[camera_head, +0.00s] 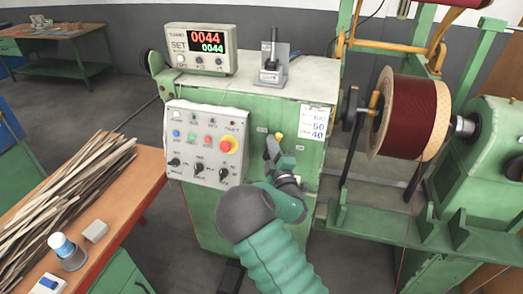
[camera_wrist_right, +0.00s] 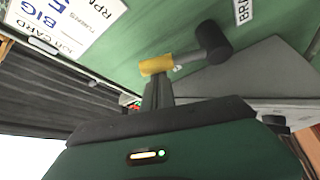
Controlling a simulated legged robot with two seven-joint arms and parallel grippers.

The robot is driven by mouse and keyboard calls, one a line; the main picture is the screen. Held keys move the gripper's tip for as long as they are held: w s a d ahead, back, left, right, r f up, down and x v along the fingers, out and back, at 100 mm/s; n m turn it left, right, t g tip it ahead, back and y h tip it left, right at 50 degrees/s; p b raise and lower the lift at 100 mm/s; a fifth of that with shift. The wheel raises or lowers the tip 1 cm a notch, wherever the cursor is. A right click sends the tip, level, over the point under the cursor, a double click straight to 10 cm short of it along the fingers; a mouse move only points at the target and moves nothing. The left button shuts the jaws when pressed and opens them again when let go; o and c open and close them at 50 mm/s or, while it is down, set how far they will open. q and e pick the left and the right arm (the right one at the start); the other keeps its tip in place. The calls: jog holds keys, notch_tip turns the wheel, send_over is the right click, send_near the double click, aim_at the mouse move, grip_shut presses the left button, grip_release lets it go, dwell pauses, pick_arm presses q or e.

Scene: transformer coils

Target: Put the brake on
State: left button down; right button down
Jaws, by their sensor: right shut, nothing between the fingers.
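The brake lever has a yellow part (camera_wrist_right: 156,65) and a dark round knob (camera_wrist_right: 213,42) on a short grey stem. It sits on the green front panel (camera_wrist_right: 130,30) below a partly cut-off label beginning "BRA" (camera_wrist_right: 243,10) in the right wrist view. In the head view its yellow part (camera_head: 279,135) shows just above my right gripper (camera_head: 271,148). My right gripper (camera_wrist_right: 157,88) is shut and empty, its fingertips right at the yellow part; I cannot tell whether they touch. My left gripper is not in view.
Left of the lever is a control box (camera_head: 205,142) with knobs and a red emergency button (camera_head: 228,145). A counter display (camera_head: 202,50) stands on the cabinet top. A dark red coil (camera_head: 415,115) is at right. A wooden bench (camera_head: 118,215) with strips is at left.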

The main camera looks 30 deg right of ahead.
jog(key=shift+s+d+f+m+h+b, duration=0.6)
jog(key=shift+m+h+b, duration=0.35)
jog(key=shift+m+b, duration=1)
jog(key=shift+s+d+f+m+h+b, duration=0.55)
jog(key=shift+m+h+b, duration=0.35)
jog(key=shift+m+b, duration=1)
jog(key=shift+s+d+f+m+h+b, duration=0.55)
jog(key=shift+m+h+b, duration=0.6)
jog(key=shift+b, duration=1.3)
jog(key=shift+s+a+m, duration=0.1)
jog(key=shift+s+m, duration=0.05)
jog(key=shift+m, duration=0.15)
